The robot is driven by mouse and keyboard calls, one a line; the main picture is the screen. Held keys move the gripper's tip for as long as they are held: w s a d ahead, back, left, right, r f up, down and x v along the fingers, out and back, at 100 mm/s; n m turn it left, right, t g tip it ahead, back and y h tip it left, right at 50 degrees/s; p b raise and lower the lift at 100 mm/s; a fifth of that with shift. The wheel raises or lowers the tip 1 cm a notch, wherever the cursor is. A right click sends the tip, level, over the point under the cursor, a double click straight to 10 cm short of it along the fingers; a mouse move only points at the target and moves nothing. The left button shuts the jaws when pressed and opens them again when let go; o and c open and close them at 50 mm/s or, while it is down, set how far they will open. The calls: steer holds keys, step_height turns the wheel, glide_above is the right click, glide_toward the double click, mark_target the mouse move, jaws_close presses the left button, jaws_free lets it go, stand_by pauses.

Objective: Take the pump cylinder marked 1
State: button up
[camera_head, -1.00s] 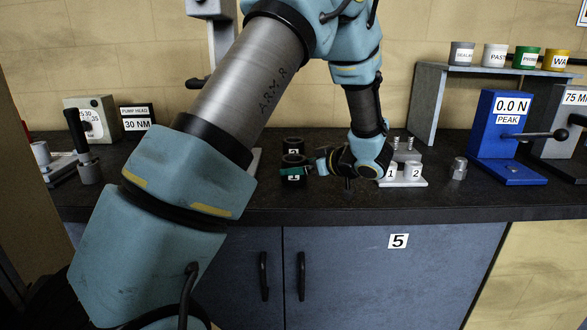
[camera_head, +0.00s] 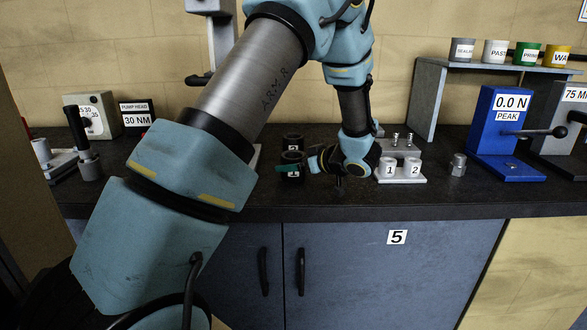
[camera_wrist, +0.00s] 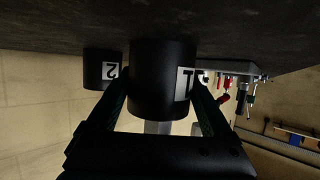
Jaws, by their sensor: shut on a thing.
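The black cylinder marked 1 (camera_head: 292,174) stands on the dark bench top, left of my wrist in the head view. In the wrist view, which is upside down, the same cylinder (camera_wrist: 160,85) fills the space between the two fingers. My gripper (camera_head: 290,168) reaches it sideways from the right and is shut on it. The fingers also show in the wrist view (camera_wrist: 160,108). The black cylinder marked 2 (camera_head: 292,142) stands just behind it and appears beside it in the wrist view (camera_wrist: 100,70). Whether the held cylinder touches the bench is hard to tell.
A light plate (camera_head: 405,178) with white pieces marked 1 and 2 is right of my wrist. A hex metal part (camera_head: 458,166), a blue peak gauge (camera_head: 508,130) and a grey shelf (camera_head: 428,100) with cups stand further right. The pump-head sign (camera_head: 137,114) is left.

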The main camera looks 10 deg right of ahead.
jaws_close()
steer(key=shift+r, duration=0.15)
